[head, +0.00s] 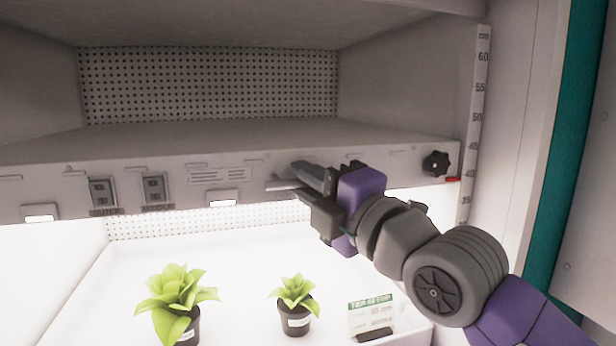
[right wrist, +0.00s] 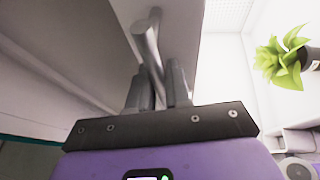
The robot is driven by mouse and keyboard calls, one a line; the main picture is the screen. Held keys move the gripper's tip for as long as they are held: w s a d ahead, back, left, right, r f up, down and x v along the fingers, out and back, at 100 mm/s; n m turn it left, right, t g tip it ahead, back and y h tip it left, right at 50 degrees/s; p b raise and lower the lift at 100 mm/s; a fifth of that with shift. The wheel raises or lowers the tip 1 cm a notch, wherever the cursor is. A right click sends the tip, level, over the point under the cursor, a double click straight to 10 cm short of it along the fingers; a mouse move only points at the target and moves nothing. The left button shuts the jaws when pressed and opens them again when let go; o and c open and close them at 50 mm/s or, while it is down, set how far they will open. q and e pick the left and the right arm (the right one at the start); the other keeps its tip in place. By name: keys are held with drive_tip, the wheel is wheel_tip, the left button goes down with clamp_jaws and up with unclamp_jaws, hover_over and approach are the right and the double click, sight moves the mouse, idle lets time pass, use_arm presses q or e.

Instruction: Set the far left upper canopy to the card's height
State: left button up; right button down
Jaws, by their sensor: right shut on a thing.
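The canopy (head: 340,142) is a wide grey shelf-like unit with a front panel, above a lit white growing space. A red pointer (head: 453,179) at its right end sits beside a ruler strip (head: 477,110), roughly near the 40 mark; the exact reading is too small to tell. A white and green card (head: 371,315) stands below at the right; its lettering is too small to read. My right gripper (head: 300,180) is at the canopy's front, shut on a metal handle bar (right wrist: 149,42) that shows between its fingers in the right wrist view. My left gripper is not in view.
A black knob (head: 436,163) sits at the front panel's right end. Two potted plants (head: 180,295) (head: 296,300) stand on the white tray (head: 240,255) below. The chamber's right wall and teal edge (head: 575,150) bound the space beside my arm.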

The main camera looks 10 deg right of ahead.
use_arm(q)
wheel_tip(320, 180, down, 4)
drive_tip(key=b, duration=0.2)
drive_tip(key=shift+b, duration=0.4)
use_arm(e)
wheel_tip(320, 180, down, 4)
drive_tip(key=shift+f, duration=0.2)
drive_tip(key=c, duration=1.1)
unclamp_jaws()
drive_tip(key=shift+s, duration=0.1)
drive_tip(key=shift+c, duration=0.2)
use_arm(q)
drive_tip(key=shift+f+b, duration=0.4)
use_arm(e)
drive_tip(key=v, duration=0.7)
drive_tip(key=shift+s, duration=0.25)
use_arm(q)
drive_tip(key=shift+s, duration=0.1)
use_arm(e)
drive_tip(key=shift+d, duration=0.1)
